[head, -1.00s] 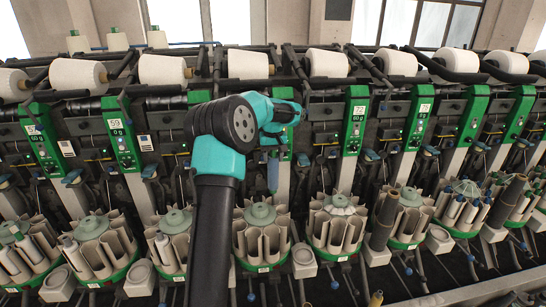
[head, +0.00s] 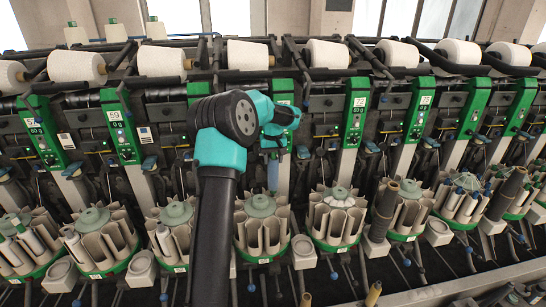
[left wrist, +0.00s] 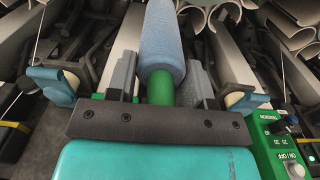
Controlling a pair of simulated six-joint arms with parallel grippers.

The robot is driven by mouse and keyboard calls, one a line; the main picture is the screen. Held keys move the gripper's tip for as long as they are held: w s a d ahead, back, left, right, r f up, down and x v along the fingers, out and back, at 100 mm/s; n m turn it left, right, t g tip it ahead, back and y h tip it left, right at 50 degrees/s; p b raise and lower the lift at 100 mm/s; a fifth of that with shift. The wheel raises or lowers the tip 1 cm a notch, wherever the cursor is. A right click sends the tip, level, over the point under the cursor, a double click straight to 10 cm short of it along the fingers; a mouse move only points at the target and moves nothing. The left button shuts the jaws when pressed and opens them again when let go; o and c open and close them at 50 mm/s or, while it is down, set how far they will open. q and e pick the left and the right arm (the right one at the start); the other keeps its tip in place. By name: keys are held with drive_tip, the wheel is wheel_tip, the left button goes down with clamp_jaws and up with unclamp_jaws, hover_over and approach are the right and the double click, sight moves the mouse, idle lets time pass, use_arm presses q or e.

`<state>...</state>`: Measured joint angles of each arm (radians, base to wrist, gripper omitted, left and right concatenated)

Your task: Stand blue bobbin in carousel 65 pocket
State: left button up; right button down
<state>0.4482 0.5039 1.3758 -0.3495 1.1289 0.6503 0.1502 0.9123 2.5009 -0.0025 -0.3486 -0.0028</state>
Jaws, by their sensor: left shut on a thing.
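My left gripper (head: 273,152) is shut on the blue bobbin (head: 272,177), which hangs tip down in front of the machine near the head view's centre. In the left wrist view the gripper (left wrist: 160,95) has its grey fingers on both sides of the bobbin's green end, and the blue yarn (left wrist: 161,45) reaches away beyond them. Below the bobbin in the head view is a carousel (head: 262,258) with a green base and several beige pockets around a pale green hub. I cannot read the number 65 on any carousel. My right gripper is out of view.
Similar carousels stand on both sides, such as one at the right (head: 336,246) and one at the left (head: 100,270). Some hold bobbins. A dark upright tube (head: 384,210) stands between carousels. Green numbered panels (head: 355,110) and white cones (head: 328,54) line the machine above.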

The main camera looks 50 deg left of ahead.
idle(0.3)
use_arm(q)
hover_over(273, 187)
drive_tip(key=w+a, duration=0.2)
drive_tip(key=shift+s+f, duration=0.1)
drive_tip(key=shift+f, duration=2.25)
drive_tip(key=shift+f, duration=2.25)
drive_tip(key=shift+f, duration=2.4)
drive_tip(key=o, duration=0.9)
